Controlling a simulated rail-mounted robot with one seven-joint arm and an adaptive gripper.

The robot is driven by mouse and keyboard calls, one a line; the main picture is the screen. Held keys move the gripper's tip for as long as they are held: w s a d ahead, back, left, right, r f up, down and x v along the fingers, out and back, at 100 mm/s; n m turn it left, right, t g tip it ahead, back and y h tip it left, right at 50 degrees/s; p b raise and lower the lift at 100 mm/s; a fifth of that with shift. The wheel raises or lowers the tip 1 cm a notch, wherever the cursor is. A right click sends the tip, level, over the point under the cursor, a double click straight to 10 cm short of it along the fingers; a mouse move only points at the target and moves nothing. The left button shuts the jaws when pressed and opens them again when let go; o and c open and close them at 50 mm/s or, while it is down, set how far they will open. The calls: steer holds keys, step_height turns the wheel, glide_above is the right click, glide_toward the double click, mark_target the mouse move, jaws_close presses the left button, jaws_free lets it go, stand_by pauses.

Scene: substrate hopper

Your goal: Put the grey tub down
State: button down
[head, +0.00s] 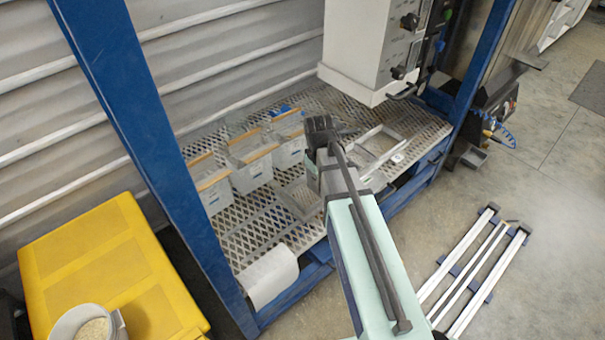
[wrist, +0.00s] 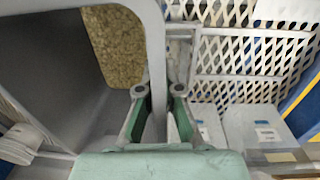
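The grey tub (wrist: 60,65) fills the left of the wrist view, close to the camera. Brown grainy material shows inside it. My gripper (wrist: 159,98) has one finger on each side of the tub's wall and is shut on it. In the head view, my gripper (head: 320,132) is above the mesh shelf, its fingertips hidden by my arm.
Three labelled bins (head: 250,176) stand in a row along the left of the mesh shelf (head: 255,240). An empty grey frame (head: 300,200) lies nearer the front, by a white sheet (head: 268,276). The hopper's white housing (head: 355,50) hangs above at the back right. A blue post (head: 150,130) stands left.

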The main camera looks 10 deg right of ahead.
steer(key=w+a+f, duration=0.3)
steer(key=w+a, duration=0.1)
steer(key=w, duration=0.3)
steer(key=shift+f, duration=0.25)
steer(key=shift+a+f, duration=0.1)
steer(key=shift+f, duration=0.5)
steer(key=c, duration=1.3)
jaws_free()
steer(key=r, duration=1.3)
steer(key=shift+s+a+r, duration=0.1)
steer(key=shift+s+a, duration=0.05)
steer(key=shift+a, duration=0.2)
